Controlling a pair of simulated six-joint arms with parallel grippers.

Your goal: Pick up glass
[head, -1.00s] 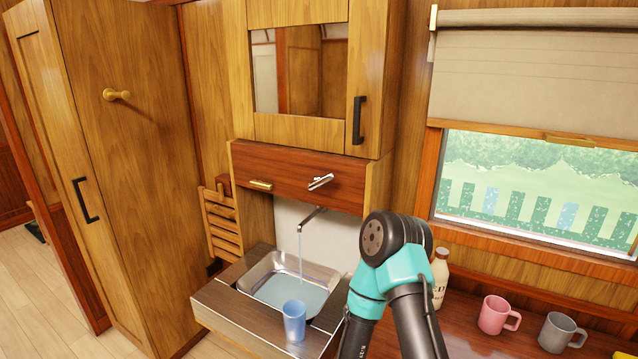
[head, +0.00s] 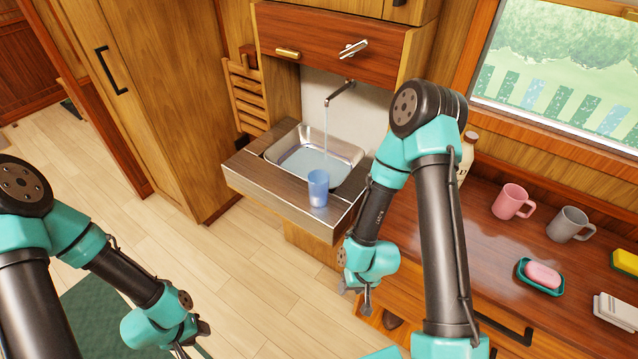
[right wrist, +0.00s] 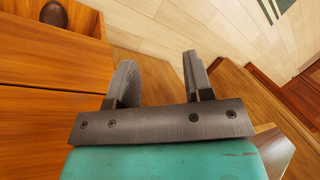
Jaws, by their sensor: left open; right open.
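The blue glass (head: 318,188) stands upright on the front ledge of the sink (head: 262,187) in the head view. My right gripper (head: 364,297) hangs below and to the right of the glass, in front of the counter and well apart from it. In the right wrist view my right gripper (right wrist: 158,72) is open, with nothing between its fingers. My left gripper (head: 190,345) is open at the bottom left of the head view, over the floor and far from the glass. The glass does not show in the right wrist view.
Water runs from the tap (head: 340,93) into the basin behind the glass. On the right counter are a pink mug (head: 511,201), a grey mug (head: 568,224), a soap dish (head: 540,288) and a bottle (head: 466,155), partly hidden by my right arm. The floor left of the sink is clear.

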